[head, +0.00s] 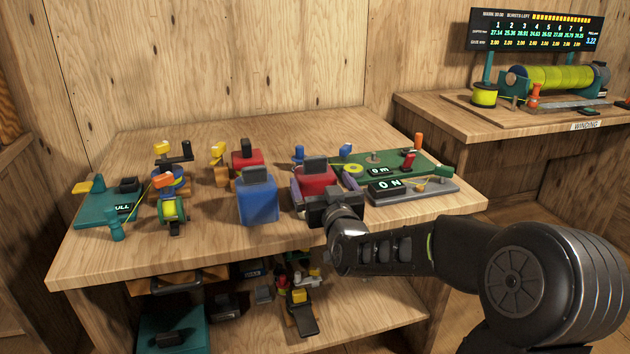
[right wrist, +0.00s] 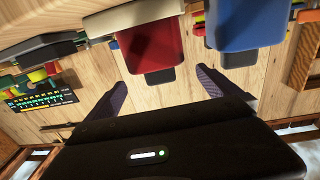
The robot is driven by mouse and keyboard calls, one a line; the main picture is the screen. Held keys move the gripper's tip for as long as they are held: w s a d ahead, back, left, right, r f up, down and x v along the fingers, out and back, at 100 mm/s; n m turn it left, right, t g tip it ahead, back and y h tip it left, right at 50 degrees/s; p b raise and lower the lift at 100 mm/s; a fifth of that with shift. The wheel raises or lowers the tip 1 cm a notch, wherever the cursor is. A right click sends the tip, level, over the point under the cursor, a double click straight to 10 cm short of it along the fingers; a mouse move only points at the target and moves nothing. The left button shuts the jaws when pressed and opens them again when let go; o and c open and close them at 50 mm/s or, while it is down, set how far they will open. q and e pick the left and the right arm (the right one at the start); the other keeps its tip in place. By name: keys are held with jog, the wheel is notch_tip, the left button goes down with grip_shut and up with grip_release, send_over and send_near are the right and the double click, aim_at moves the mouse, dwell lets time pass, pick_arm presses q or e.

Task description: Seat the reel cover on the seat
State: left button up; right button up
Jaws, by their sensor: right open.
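A red block-shaped cover with a dark grip on top (head: 317,179) stands on the bench right of centre. A similar blue one (head: 258,203) stands left of it, and a smaller red one (head: 246,161) sits behind. I cannot tell which is the reel cover or which part is the seat. My right gripper (head: 316,192) is open at the front of the nearer red block. In the right wrist view, the red block (right wrist: 148,47) shows ahead, between the spread fingers (right wrist: 162,82), with no clear grip on it. The blue block (right wrist: 240,35) is to the right. My left gripper is not in view.
Reels (head: 172,211) and a teal board (head: 100,207) stand on the left. A green board (head: 415,162) and a grey panel (head: 425,190) with displays lie on the right. A lower shelf holds more gear. A winding bench (head: 450,118) stands behind right. The bench's back left is bare.

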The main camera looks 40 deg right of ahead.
aim_at(317, 171)
jog(key=shift+x, duration=1.2)
jog(key=shift+w+d, duration=0.1)
jog(key=x, duration=0.5)
jog(key=shift+d+f, duration=0.1)
jog(key=shift+c, duration=0.4)
jog(key=c, duration=1.1)
notch_tip(317, 171, up, 10)
jog(key=shift+r+p, duration=0.1)
jog(key=shift+p, duration=0.9)
